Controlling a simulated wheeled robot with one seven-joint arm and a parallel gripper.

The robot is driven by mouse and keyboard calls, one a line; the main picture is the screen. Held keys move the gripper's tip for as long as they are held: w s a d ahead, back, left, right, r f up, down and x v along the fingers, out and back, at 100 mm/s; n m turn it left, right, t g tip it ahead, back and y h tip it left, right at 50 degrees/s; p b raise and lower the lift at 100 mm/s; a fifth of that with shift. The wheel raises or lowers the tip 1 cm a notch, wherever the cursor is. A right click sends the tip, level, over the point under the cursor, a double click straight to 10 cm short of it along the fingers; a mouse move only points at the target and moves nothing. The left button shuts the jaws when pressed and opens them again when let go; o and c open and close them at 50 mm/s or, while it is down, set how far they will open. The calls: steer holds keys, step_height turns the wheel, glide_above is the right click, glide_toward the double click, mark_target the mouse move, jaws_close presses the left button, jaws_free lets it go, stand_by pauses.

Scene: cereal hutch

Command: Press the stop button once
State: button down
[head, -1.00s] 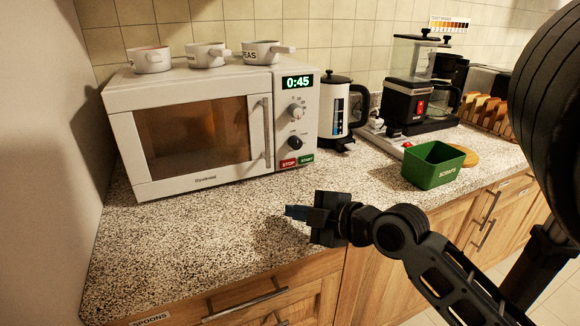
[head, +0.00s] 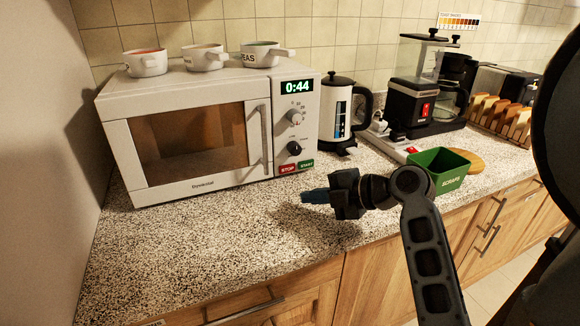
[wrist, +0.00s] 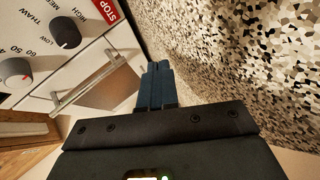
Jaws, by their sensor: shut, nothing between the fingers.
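The red stop button (head: 288,169) is at the lower right of the white microwave (head: 118,143), left of the green start button (head: 306,164). In the wrist view part of the red stop button (wrist: 108,10) shows at the top edge, cut off by the frame. The microwave display (head: 297,87) reads 0:44. My gripper (head: 304,197) is shut and empty, with blue fingers pointing left. It is above the counter, in front of and below the stop button, apart from it. In the wrist view the fingertips (wrist: 156,68) are together, right of the panel.
Several cups stand on the microwave, one of them at the left (head: 145,63). A kettle (head: 336,108) stands right of it. A green scraps bin (head: 449,182) is behind my arm. The speckled counter (head: 220,235) in front of the microwave is clear.

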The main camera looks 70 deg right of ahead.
mark_target(282, 174)
steer(key=shift+w, duration=0.1)
steer(key=shift+w+d+r, duration=0.1)
steer(key=shift+w+d, duration=0.25)
steer(key=shift+d, duration=0.15)
steer(key=w+d+p, duration=0.1)
steer(key=w+d, duration=0.2)
steer(key=d, duration=0.1)
steer(key=shift+w, duration=0.3)
steer(key=shift+w+d, duration=0.65)
steer(key=shift+d, duration=0.25)
stand_by(1.1)
steer(key=shift+w+d+b, duration=0.25)
steer(key=shift+b, duration=0.1)
steer(key=shift+w+d, duration=0.25)
steer(key=shift+d, duration=0.05)
stand_by(0.7)
steer(key=shift+a, duration=0.1)
steer(key=shift+s+a+b, duration=0.3)
steer(key=shift+s+a, duration=0.25)
